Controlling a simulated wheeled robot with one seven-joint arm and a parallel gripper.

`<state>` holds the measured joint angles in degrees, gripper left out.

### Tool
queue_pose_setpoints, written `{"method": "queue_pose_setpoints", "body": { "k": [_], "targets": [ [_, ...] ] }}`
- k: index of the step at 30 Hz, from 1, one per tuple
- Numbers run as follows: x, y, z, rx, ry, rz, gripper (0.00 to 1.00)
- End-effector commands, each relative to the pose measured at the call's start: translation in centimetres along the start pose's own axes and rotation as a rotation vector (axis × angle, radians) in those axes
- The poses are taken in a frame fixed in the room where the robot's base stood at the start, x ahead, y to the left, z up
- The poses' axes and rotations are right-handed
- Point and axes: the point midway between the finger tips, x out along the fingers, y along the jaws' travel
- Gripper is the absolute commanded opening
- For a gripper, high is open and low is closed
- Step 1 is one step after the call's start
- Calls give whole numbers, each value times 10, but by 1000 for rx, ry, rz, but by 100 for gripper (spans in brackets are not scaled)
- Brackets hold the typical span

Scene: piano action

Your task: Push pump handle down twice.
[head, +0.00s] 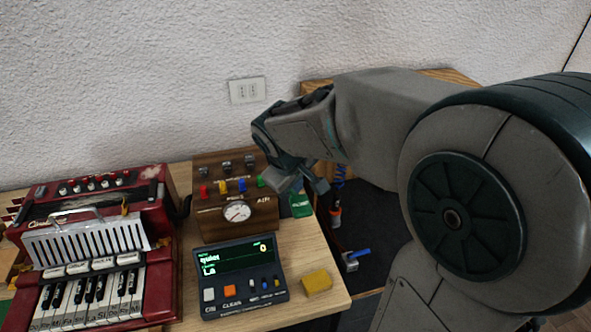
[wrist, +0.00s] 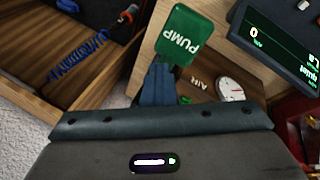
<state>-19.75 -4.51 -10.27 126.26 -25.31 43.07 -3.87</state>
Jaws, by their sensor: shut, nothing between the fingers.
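The pump handle is a green plate marked PUMP. It shows in the wrist view (wrist: 183,30) just beyond my fingertips, and in the head view as a small green piece (head: 300,205) at the right edge of the wooden AIR box (head: 207,166). My gripper (head: 305,187) is shut and empty, close above the green plate in the head view. In the wrist view my dark fingers (wrist: 158,85) overlap the near end of the plate; I cannot tell whether they touch it. My arm hides part of the box's right side.
A dark display unit (head: 243,277) stands in front of the AIR box, with a yellow block (head: 317,281) to its right. A red accordion (head: 91,245) stands at left. A blue coiled cord (wrist: 88,52) hangs in an open dark space right of the table. A white round gauge (head: 237,211) faces front.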

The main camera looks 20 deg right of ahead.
Motion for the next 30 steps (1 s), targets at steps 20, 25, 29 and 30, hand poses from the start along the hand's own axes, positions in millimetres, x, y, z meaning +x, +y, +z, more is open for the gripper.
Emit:
{"method": "queue_pose_setpoints", "body": {
  "k": [20,25,29,30],
  "targets": [
    [-28,19,-17,0,-5,-2,0],
    [-35,24,-22,0,-4,-1,0],
    [-41,28,-26,0,-5,-1,0],
    [-42,29,-27,0,-5,-1,0]
  ]
}}
